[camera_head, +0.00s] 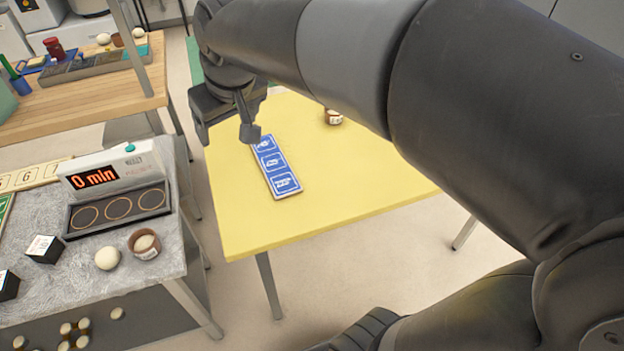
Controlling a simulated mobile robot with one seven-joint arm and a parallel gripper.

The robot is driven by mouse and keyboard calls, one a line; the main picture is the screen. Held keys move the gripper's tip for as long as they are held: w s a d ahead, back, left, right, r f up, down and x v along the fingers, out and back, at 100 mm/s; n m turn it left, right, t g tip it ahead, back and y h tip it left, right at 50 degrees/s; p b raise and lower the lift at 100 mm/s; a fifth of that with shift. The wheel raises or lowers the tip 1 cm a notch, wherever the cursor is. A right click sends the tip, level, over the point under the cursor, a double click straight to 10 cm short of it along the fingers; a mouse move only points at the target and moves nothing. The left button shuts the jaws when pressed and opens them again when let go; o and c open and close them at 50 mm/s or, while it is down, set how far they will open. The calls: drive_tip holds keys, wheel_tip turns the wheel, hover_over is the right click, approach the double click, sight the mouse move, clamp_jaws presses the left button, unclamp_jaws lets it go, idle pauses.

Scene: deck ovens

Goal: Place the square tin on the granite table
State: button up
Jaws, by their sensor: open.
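Two small black square tins with pale tops sit on the grey granite table (60,292) at the lower left: one square tin (43,250) beside the timer unit, another square tin (8,286) at the picture's left edge. I cannot tell which one the task means. My gripper (227,134) is open and hangs over the far left part of the yellow table (330,200), away from both tins. It seems empty, though my arm hides part of the view.
A blue card strip (276,166) lies on the yellow table, with a brown round cup (333,117) behind it. A timer unit (118,190), a dough ball (107,258) and a brown cup (145,243) stand on the granite table. A wooden table (90,105) is behind.

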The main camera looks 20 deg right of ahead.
drive_tip(key=s+d+f+m, duration=0.2)
drive_tip(key=s+d+f, duration=0.1)
drive_tip(key=s+d, duration=0.2)
drive_tip(key=s+d+f+m+h, duration=0.1)
drive_tip(key=s+d+f+m, duration=0.1)
drive_tip(key=s+d, duration=0.4)
drive_tip(key=s, duration=0.4)
drive_tip(key=shift+f+t+h, duration=0.3)
drive_tip(key=shift+f+t, duration=0.1)
